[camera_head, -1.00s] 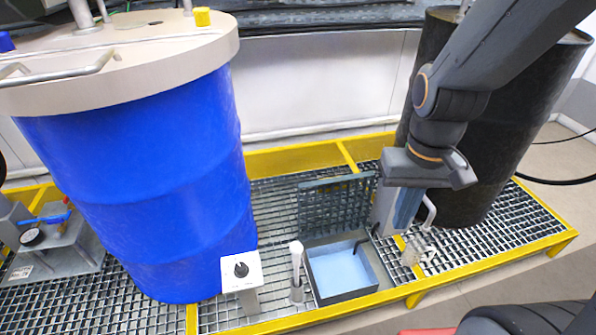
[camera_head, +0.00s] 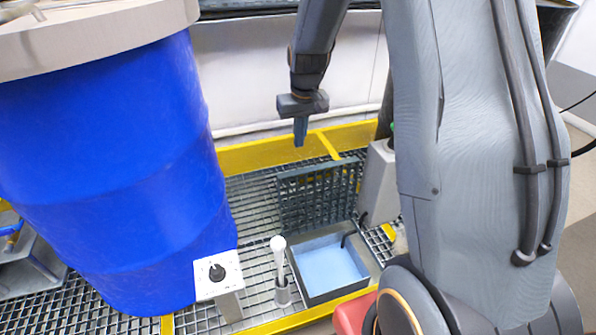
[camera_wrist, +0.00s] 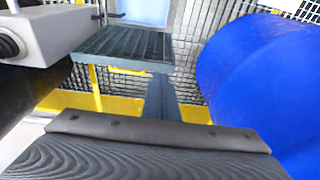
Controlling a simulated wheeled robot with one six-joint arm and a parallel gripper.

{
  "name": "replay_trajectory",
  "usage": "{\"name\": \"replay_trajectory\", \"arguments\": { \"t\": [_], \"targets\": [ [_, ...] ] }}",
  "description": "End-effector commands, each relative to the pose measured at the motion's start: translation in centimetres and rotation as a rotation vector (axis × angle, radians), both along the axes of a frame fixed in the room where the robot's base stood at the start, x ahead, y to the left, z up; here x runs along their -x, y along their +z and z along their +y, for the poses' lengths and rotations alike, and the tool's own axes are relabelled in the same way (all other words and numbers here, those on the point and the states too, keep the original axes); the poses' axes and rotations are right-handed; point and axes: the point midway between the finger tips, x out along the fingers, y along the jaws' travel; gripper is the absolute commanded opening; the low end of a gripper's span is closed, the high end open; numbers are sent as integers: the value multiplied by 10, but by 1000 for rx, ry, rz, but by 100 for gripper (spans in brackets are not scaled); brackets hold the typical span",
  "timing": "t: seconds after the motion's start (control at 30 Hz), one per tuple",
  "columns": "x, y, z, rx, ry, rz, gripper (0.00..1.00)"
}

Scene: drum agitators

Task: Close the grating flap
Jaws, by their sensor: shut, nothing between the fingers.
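The grating flap (camera_head: 318,195) is a dark grey grid panel. It stands raised, roughly upright, along the back edge of a square pit (camera_head: 318,298) with a light blue bottom, so the pit is uncovered. In the wrist view the flap (camera_wrist: 125,45) is seen from behind, with its near edge by my fingertips. My gripper (camera_head: 300,144) is shut and empty, pointing down. It is above and behind the flap, near the yellow back rail. The head view shows a gap between fingertips and flap; I cannot tell the exact distance.
A blue drum (camera_head: 110,170) stands left. A white-knobbed lever (camera_head: 279,265) and a switch box (camera_head: 218,275) stand left of the pit. A grey box (camera_head: 378,182) stands right of the flap. The yellow back rail (camera_head: 260,153) runs behind. My arm covers the right side.

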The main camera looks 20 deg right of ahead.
Motion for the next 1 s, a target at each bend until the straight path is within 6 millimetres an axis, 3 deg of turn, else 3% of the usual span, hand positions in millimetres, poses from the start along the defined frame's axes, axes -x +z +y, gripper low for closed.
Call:
{"name": "replay_trajectory", "arguments": {
  "t": [0.03, 0.1, 0.3, 0.57, 1.0],
  "targets": [
    [-27, -26, -8, 2, -2, -14, 0],
    [-56, -46, -18, 4, -1, -35, 0],
    [-104, -80, -35, 10, 0, -74, 0],
    [-116, -101, -39, 11, 2, -80, 0],
    [-136, -176, -38, 11, 3, -80, 0]
  ]
}}
